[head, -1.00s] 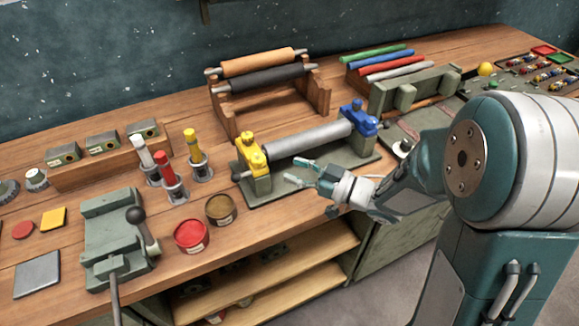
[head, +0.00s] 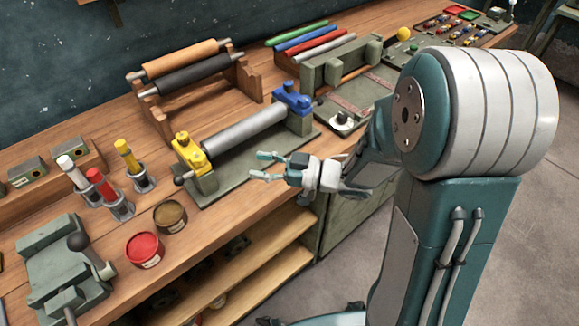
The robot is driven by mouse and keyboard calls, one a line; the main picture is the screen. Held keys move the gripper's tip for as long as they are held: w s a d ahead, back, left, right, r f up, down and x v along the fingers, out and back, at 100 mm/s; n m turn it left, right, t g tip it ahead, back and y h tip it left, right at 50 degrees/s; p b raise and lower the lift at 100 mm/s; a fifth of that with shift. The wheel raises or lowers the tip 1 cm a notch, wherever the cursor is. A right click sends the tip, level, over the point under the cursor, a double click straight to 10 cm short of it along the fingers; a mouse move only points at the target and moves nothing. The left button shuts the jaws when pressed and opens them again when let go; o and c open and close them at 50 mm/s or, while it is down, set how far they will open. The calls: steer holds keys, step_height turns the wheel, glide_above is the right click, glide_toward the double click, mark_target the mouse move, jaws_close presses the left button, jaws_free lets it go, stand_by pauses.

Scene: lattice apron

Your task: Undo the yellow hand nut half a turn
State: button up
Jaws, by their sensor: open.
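The yellow hand nut (head: 183,138) sits on top of the yellow bearing cap at the left end of a grey roller (head: 238,127). The roller lies in a green stand (head: 245,160) on the bench. A blue cap and nut (head: 291,95) hold the roller's right end. My gripper (head: 258,166) is open and empty, its two fingers pointing left. It is to the right of the yellow nut, over the front edge of the stand, and apart from it. The exact shape of the nut is too small to tell.
A wooden rack with orange and black rollers (head: 178,57) stands behind. Red and brown tins (head: 145,250), coloured tubes in holders (head: 104,185) and a green vice-like tool (head: 60,262) stand left. The bench front edge runs below my gripper, with open shelves (head: 255,262) underneath.

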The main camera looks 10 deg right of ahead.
steer(key=v, duration=0.8)
steer(key=shift+d, duration=0.35)
steer(key=w+d+r+m+t+h, duration=0.5)
steer(key=w+d+t+h, duration=0.25)
steer(key=h, duration=0.55)
step_height(320, 180, up, 3)
steer(key=s+d+m+h, duration=0.2)
steer(key=d+m+h, duration=0.1)
steer(key=m+h, duration=0.1)
steer(key=s+a+m+g, duration=0.2)
steer(key=s+g, duration=0.2)
steer(key=s, duration=0.5)
steer(key=s+a+m+g, duration=0.2)
steer(key=s+a+g, duration=0.1)
steer(key=s, duration=0.6)
steer(key=shift+f+m+g, duration=0.25)
steer(key=shift+m+g, duration=0.15)
steer(key=shift+g, duration=0.15)
steer(key=shift+s, duration=0.1)
